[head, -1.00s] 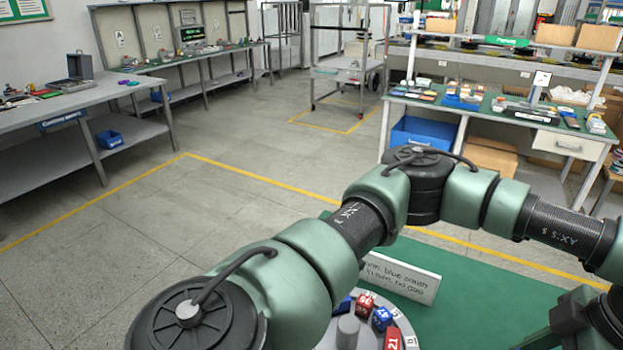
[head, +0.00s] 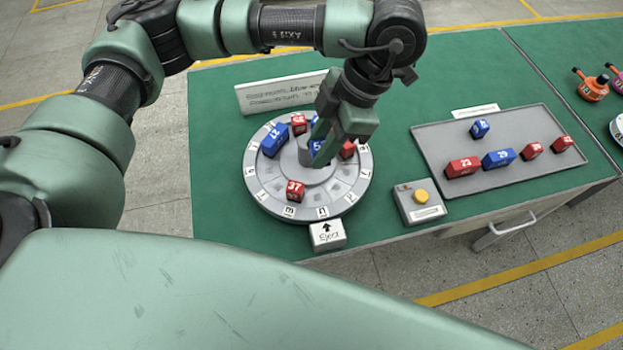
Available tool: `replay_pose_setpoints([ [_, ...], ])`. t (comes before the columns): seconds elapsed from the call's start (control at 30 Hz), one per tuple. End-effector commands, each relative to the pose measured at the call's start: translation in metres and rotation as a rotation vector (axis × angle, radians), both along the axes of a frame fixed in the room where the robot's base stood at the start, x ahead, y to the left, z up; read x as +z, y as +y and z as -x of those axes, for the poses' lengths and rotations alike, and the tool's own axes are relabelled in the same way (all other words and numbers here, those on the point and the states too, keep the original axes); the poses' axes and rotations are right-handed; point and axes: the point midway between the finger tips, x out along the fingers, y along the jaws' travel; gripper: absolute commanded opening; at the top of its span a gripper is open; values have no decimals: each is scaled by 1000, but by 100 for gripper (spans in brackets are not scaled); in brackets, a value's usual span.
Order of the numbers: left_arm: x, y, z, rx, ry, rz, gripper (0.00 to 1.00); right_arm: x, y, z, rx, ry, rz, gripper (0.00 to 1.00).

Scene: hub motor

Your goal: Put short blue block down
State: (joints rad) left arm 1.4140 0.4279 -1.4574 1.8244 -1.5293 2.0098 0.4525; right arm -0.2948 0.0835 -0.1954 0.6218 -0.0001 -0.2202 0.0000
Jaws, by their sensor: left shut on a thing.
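My left gripper (head: 322,158) is over the round grey hub disc (head: 268,200), pointing down near its middle post. It is shut on a short blue block (head: 315,148), which is partly hidden by the fingers. I cannot tell whether the block touches the disc. Also on the disc are a longer blue block (head: 275,139), a red block (head: 299,124) at the back, a red block marked 37 (head: 294,189) at the front, and a red block (head: 347,150) at the right, partly hidden. Several slots at the front and right look empty. My right gripper is not in view.
A grey tray (head: 440,140) at the right holds red and blue blocks. A white sign (head: 265,97) stands behind the disc. Orange items (head: 592,88) lie far right.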

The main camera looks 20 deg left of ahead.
Motion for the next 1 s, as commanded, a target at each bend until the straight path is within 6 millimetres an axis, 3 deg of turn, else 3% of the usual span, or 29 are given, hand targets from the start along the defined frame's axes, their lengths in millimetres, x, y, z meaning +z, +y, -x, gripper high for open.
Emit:
replay_pose_setpoints([
  [0.2,-60,0,2,1,9,1,0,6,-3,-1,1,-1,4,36],
  [0.33,-85,0,1,1,4,-1,0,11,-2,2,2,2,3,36],
  [0.67,-115,0,0,-1,1,-1,0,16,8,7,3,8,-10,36],
  [0.87,-144,0,1,-1,2,-1,0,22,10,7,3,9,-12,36],
  [1.0,-148,0,0,0,-1,0,0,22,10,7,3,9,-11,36],
])
